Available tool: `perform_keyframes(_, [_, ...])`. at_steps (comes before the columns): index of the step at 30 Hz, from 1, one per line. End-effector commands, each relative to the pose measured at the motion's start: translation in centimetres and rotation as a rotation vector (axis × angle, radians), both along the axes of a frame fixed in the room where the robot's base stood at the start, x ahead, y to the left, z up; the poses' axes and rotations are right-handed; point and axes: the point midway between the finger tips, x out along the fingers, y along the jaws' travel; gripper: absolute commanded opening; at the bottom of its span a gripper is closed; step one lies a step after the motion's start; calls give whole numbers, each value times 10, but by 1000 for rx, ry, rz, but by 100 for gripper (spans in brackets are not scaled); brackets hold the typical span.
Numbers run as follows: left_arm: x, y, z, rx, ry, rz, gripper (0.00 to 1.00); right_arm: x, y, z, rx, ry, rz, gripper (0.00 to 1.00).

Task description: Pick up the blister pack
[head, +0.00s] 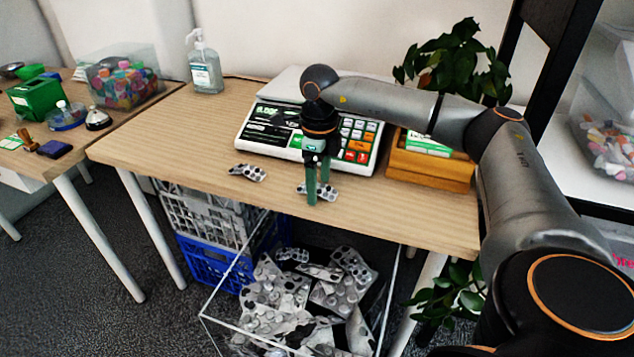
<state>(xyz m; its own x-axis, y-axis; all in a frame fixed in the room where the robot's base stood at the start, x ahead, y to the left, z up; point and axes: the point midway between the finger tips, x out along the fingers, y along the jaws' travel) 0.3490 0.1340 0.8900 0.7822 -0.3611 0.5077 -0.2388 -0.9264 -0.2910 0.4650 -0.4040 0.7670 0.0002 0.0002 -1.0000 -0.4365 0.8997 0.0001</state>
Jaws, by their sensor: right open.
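Two blister packs lie on the wooden table. One blister pack (248,172) is on the left, clear of the gripper. The other blister pack (330,191) is partly hidden behind the fingers of my right gripper (317,198). My right gripper points down over this second pack with its fingers open. I cannot tell whether the fingertips touch the pack or the table. My left gripper is not in view.
A weighing scale (254,138) stands just behind the packs. A wooden box (430,168) and a plant are to the right, a sanitizer bottle (206,70) at the back left. A clear bin (212,318) of blister packs stands below the front edge.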

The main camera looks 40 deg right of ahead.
Motion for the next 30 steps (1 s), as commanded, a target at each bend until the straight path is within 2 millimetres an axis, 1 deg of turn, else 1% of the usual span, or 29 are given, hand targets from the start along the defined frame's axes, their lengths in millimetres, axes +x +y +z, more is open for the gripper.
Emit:
perform_keyframes(3, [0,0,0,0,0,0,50,0,0,0,0,0,0,85])
perform_keyframes(24, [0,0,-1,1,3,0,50,0,0,1,0,0,0,6])
perform_keyframes(26, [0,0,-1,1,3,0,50,0,0,1,0,0,0,0])
perform_keyframes(30, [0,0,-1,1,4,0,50,0,0,1,0,0,0,0])
